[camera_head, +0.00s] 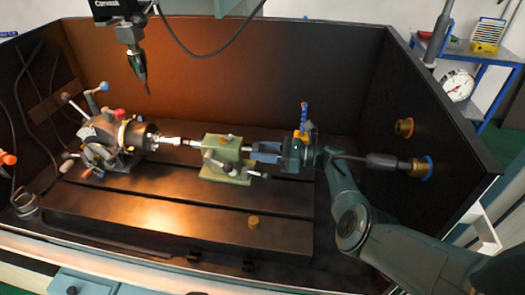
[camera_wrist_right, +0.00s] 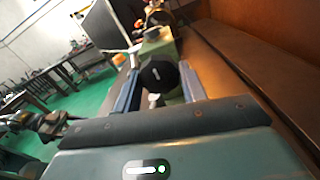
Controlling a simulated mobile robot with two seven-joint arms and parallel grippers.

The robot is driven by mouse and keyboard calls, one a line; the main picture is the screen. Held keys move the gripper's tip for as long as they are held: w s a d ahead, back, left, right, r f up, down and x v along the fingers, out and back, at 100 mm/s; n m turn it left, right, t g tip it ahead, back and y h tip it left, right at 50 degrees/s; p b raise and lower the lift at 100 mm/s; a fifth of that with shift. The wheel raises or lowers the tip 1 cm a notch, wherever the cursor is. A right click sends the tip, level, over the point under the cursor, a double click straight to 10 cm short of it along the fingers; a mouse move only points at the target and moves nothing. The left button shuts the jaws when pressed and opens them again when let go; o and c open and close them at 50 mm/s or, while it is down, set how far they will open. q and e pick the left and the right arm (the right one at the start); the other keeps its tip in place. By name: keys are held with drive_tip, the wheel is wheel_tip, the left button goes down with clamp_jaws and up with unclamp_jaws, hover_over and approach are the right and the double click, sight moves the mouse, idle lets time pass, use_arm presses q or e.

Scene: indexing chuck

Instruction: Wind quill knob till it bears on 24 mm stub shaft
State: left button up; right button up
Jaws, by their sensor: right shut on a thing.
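The black quill knob (camera_wrist_right: 158,76), marked with a white line, sits between the fingers of my right gripper (camera_wrist_right: 158,90) in the right wrist view. In the head view my right gripper (camera_head: 265,152) is at the right end of the green tailstock (camera_head: 222,155), shut on the knob, which is mostly hidden there. The bright stub shaft (camera_head: 168,140) sticks out to the right from the indexing chuck (camera_head: 128,136). The thin quill tip (camera_head: 191,143) points at it from the tailstock; I cannot tell whether they touch. My left gripper is not in view.
A small brass piece (camera_head: 253,222) stands on the front of the slotted bed (camera_head: 180,220). Dark enclosure walls (camera_head: 270,70) close the back and right. The front of the bed is mostly clear.

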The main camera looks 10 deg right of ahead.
drive_tip(key=o, duration=1)
drive_tip(key=v, duration=0.7)
drive_tip(key=shift+s+d, duration=0.15)
drive_tip(key=shift+d, duration=0.15)
